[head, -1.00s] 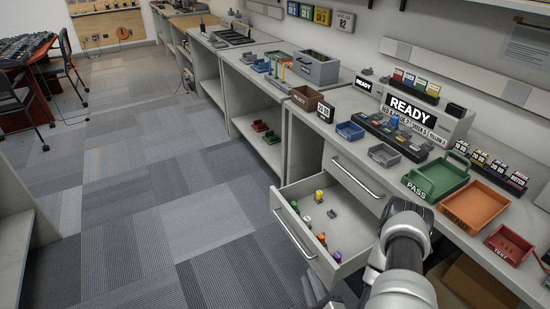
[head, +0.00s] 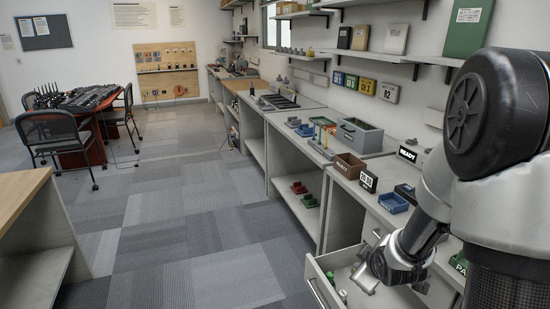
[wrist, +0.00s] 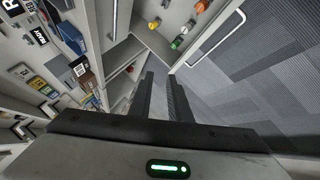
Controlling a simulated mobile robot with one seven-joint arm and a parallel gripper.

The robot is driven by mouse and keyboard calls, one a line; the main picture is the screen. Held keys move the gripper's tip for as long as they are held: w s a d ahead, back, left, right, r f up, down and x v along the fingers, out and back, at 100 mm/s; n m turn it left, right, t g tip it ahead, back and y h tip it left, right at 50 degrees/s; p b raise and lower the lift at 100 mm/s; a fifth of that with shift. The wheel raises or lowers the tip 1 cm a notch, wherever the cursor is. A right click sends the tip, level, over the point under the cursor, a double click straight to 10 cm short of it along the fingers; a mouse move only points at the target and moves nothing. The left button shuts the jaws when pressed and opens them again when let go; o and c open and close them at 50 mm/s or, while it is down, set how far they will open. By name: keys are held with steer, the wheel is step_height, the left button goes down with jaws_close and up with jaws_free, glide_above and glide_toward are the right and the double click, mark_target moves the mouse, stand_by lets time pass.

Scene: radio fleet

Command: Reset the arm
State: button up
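My arm shows large at the right of the head view, bent and raised, with its wrist part hanging over the open drawer (head: 318,283). My gripper (wrist: 161,80) shows in the wrist view as two dark fingers with a narrow gap between them. Nothing is held in the gap. The drawer also shows in the wrist view, with small orange, green, white and yellow pieces (wrist: 177,43) inside. The fingertips are apart from these pieces. In the head view my arm hides much of the drawer and the right part of the counter.
A long counter runs along the right wall with a grey bin (head: 359,137), a brown box (head: 349,166) and a blue tray (head: 393,203). A wooden-topped bench (head: 22,188) stands at the left. The carpeted floor (head: 190,220) between is clear. Chairs and a red desk stand farther back.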

steer(key=s+a+r+m+g, duration=0.1)
steer(key=s+a+r+m, duration=0.15)
steer(key=s+r, duration=0.35)
steer(key=s+a+r+m+g, duration=0.1)
steer(key=s+r+m, duration=0.25)
steer(key=r, duration=0.45)
steer(key=s+a+r+m+g, duration=0.1)
steer(key=s+a+r, duration=0.2)
steer(key=s, duration=0.4)
steer(key=s+a+r+m, duration=0.2)
steer(key=s+r, duration=0.1)
steer(key=s, duration=0.4)
step_height(320, 180, up, 20)
steer(key=p, duration=1.9)
steer(key=shift+s+a+y+p, duration=0.25)
steer(key=shift+s+y+p, duration=0.05)
steer(key=shift+p, duration=0.1)
steer(key=shift+d, duration=0.1)
